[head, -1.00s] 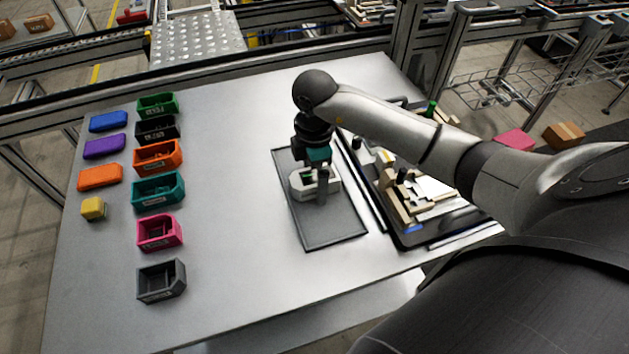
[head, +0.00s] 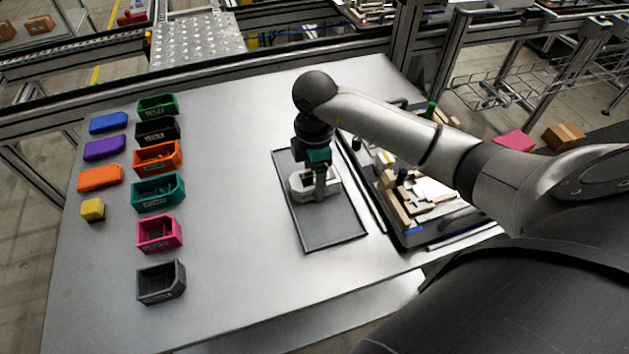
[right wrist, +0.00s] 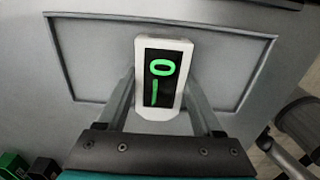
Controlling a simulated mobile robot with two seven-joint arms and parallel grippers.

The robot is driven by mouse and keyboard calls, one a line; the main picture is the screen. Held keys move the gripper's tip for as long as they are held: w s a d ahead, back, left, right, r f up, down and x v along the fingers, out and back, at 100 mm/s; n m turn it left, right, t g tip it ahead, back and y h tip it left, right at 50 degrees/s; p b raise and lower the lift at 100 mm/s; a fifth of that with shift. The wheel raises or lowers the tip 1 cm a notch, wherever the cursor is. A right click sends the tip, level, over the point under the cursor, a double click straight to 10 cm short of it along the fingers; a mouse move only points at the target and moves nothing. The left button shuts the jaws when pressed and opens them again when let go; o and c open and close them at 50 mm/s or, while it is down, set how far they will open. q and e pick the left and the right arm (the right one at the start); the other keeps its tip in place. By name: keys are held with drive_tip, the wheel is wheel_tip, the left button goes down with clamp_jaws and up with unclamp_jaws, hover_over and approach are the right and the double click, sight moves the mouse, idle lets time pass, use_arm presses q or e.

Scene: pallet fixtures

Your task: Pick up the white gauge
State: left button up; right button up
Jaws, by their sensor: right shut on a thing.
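The white gauge (head: 330,186) is a small white block on the dark grey tray (head: 335,231) in the middle of the table. In the right wrist view the gauge (right wrist: 177,62) has a black display with green marks. My right gripper (head: 319,188) points down over it, one finger on each side. In the right wrist view the right gripper (right wrist: 162,100) is closed on the gauge's two sides. I cannot tell whether the gauge is clear of the tray. The left gripper is not in view.
Open bins, from a green bin (head: 158,105) to a grey bin (head: 161,282), line the table's left side, with coloured blocks such as the orange block (head: 100,178) beside them. A black tray of wooden pieces (head: 437,237) lies right of the grey tray. The table between is clear.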

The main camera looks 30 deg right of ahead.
clamp_jaws()
drive_tip(key=shift+r, duration=0.1)
